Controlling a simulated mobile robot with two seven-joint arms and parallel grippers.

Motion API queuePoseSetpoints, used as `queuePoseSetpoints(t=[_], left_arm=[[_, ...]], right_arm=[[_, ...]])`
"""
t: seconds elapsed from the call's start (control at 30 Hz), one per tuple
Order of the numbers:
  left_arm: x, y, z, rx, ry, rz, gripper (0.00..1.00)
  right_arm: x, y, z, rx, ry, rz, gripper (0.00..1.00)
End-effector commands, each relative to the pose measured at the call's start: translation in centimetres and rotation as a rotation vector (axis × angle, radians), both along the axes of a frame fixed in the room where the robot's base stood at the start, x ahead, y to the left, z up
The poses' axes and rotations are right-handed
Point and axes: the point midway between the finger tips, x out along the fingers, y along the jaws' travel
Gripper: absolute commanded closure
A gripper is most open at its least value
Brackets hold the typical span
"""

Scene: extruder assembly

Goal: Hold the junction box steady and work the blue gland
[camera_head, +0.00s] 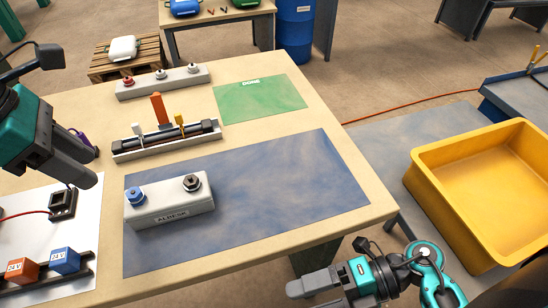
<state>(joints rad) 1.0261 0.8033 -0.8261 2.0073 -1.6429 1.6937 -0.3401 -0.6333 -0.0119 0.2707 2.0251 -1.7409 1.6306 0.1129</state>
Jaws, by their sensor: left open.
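The junction box (169,212), a light grey block with a dark-lettered label on its front, sits on the blue mat (290,190). The blue gland (135,197) stands upright on its left end. A black gland (192,183) stands on its right end. My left gripper (92,166) is open and empty, raised over the left side of the table, left of the box and apart from it. My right gripper (298,288) is at the bottom, past the table's front edge and well away from the box. Its fingers overlap in this view, and nothing shows in them.
A rail with clips (166,140) and a block with several glands (162,83) lie behind the box. A green mat (260,98) is at the back right. A white board (50,230) with orange and blue blocks is at left. A yellow bin (480,185) stands right. The mat's right half is clear.

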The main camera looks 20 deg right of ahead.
Motion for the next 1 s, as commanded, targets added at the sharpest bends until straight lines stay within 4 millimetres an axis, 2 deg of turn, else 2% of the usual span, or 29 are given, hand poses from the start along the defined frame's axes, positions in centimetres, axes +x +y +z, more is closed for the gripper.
queuePoseSetpoints(t=[0.3,0.5,0.73,0.83,0.9,1.0], left_arm=[[0.0,0.0,0.0,0.000,0.000,0.000,0.57],[0.0,0.0,0.0,0.000,0.000,0.000,0.57],[0.0,0.0,0.0,0.000,0.000,0.000,0.57],[0.0,0.0,0.0,0.000,0.000,0.000,0.57],[0.0,0.0,0.0,0.000,0.000,0.000,0.57],[0.0,0.0,0.0,0.000,0.000,0.000,0.57]], right_arm=[[2.7,0.3,6.6,0.246,0.411,-0.082,0.04],[3.9,0.5,10.7,0.397,0.670,-0.059,0.04],[4.5,0.4,14.5,0.502,0.891,0.012,0.04],[5.1,0.4,16.7,0.547,0.948,0.086,0.04],[5.7,0.5,17.5,0.570,0.877,0.140,0.04],[6.4,0.8,17.7,0.585,0.761,0.167,0.04]])
